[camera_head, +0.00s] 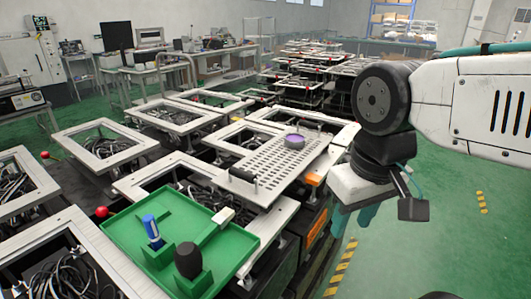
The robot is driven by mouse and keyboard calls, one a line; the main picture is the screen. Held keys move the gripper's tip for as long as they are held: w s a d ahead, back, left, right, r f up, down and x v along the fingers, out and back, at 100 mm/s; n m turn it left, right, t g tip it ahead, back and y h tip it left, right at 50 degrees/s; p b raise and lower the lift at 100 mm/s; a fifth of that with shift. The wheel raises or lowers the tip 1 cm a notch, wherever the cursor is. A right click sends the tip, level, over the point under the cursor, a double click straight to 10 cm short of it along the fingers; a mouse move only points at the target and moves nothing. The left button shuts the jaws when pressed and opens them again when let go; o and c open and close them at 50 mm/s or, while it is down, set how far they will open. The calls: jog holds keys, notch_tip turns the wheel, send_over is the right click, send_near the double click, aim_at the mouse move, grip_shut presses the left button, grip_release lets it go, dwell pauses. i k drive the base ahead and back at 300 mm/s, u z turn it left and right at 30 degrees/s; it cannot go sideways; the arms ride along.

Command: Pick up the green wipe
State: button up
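I cannot make out a separate green wipe. A green tray (137,207) sits at the front left on the fixtures. In it are a blue-and-white bottle (152,232), a black rounded cylinder (188,260) in a green holder, and a small white block (223,216) on a green bar. My gripper (354,217) hangs to the right of the tray, above the floor, touching nothing. Its two teal fingers show apart below the grey wrist, which hides their upper parts. Nothing shows between them.
A perforated metal plate (270,176) behind the tray carries a purple disc (294,141). A red ball (102,212) stands by the tray's left corner. Several metal frames with cables fill the left and middle.

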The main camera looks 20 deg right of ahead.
aim_at(160, 212)
jog(key=u, duration=2.25)
jog(key=k, duration=1)
jog(key=z, duration=1.1)
jog(key=i, duration=1.05)
